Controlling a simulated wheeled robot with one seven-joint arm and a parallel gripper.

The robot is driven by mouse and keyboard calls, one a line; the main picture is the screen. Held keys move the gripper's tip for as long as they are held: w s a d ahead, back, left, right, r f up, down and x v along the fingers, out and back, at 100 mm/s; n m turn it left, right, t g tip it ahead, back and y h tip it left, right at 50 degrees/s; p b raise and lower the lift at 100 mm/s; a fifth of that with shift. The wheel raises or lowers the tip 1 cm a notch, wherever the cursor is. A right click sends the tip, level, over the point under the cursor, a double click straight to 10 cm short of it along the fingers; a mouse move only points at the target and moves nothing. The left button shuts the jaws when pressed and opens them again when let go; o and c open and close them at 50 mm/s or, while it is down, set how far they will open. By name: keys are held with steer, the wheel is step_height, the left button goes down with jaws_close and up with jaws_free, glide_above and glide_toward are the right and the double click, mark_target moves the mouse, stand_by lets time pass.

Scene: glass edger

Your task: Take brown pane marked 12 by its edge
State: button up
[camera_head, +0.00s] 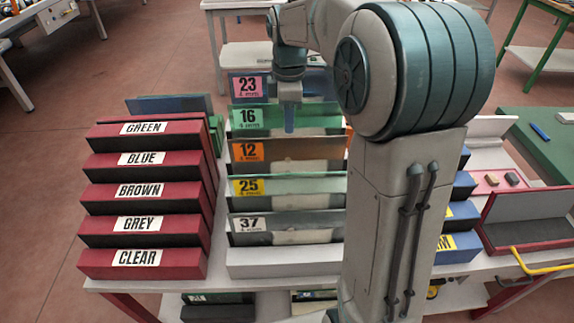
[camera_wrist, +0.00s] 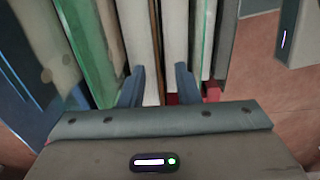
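The brown pane marked 12 (camera_head: 295,150) stands in the middle of the stepped rack in the head view, with an orange label at its left. My gripper (camera_head: 289,122) hangs fingers-down above the rack. It appears in front of the green pane marked 16 (camera_head: 320,118), a little above the brown pane's top edge. In the wrist view my gripper (camera_wrist: 162,88) is open. A thin dark brownish strip, seen edge-on, runs between the fingers among pale strips; it looks like the brown pane. I cannot tell whether the fingers touch anything.
Panes marked 23 (camera_head: 283,87), 25 (camera_head: 310,186) and 37 (camera_head: 300,222) share the rack. Red labelled blocks (camera_head: 180,194) stand at left. A red-sided tray (camera_head: 535,228) is at right. My arm hides the rack's right side.

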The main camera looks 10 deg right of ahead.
mark_target(288, 144)
steer(key=f, duration=0.9)
steer(key=shift+w+p, duration=0.2)
steer(key=shift+p, duration=0.2)
jaws_close()
steer(key=shift+r, duration=0.1)
stand_by(0.9)
